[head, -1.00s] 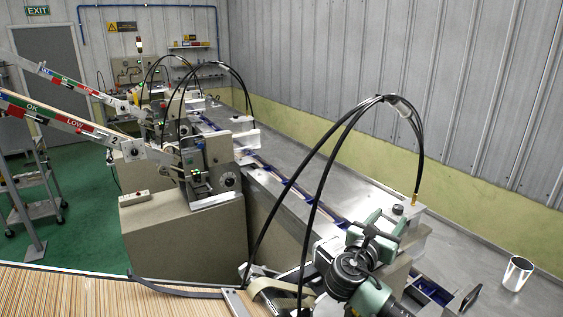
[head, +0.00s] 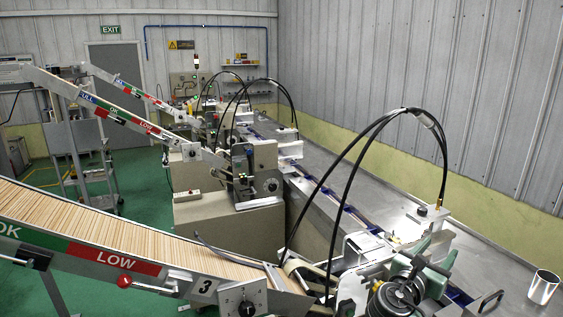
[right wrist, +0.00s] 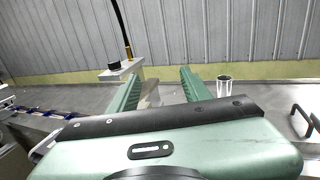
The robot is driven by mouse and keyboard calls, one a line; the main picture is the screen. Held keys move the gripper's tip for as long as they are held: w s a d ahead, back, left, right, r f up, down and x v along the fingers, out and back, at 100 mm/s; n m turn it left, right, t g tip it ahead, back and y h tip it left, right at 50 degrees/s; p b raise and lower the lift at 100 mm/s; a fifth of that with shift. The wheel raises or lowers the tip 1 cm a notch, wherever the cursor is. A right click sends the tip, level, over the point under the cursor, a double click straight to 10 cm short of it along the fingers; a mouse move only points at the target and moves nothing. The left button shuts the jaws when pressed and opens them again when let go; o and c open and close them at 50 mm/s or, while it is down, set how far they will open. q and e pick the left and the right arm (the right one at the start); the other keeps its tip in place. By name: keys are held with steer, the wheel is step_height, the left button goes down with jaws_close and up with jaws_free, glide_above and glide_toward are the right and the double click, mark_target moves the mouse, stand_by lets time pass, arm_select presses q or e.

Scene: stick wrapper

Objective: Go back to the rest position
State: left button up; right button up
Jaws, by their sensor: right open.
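My right gripper (head: 413,243) is green and sits at the lower right of the head view, in front of the nearest machine. In the right wrist view its two green fingers (right wrist: 158,80) stand apart with nothing between them. My left gripper is not in view. The nearest stick chute (head: 130,236), marked 3, is filled with wooden sticks and slopes down to the nearest machine. My right arm and gripper hide part of that machine.
A metal cup (head: 543,287) stands on the steel table (head: 480,250) right of my right gripper; it also shows in the right wrist view (right wrist: 223,86). Two more wrapping machines (head: 252,170) stand behind. Black hoses (head: 370,135) arch above the nearest machine. Green floor lies at left.

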steer(key=s+a+f+m+g+y, duration=0.2)
steer(key=s+a+f+m+y, duration=0.3)
steer(key=s+f, duration=0.5)
steer(key=s+a+f+m+g+y, duration=0.35)
steer(key=s+a+f+m, duration=0.35)
steer(key=f, duration=0.5)
steer(key=s+a+f+m+g+y, duration=0.1)
steer(key=s+a+f+m+y, duration=0.15)
steer(key=s+m, duration=0.55)
steer(key=s+a+f+m+g+y, duration=0.2)
steer(key=s+m+y, duration=0.15)
steer(key=s, duration=0.95)
step_height(320, 180, down, 34)
steer(key=s+g+b, duration=0.1)
steer(key=s+b, duration=0.1)
steer(key=b, duration=0.5)
arm_select(q)
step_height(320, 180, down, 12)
steer(key=b, duration=0.4)
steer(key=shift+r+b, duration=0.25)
steer(key=shift+b, duration=0.05)
arm_select(e)
steer(key=s+d+f+g, duration=0.1)
steer(key=s+d+f, duration=0.2)
steer(key=s+f, duration=1.3)
step_height(320, 180, down, 3)
steer(key=shift+s+d+f+h, duration=0.2)
steer(key=shift+h, duration=0.25)
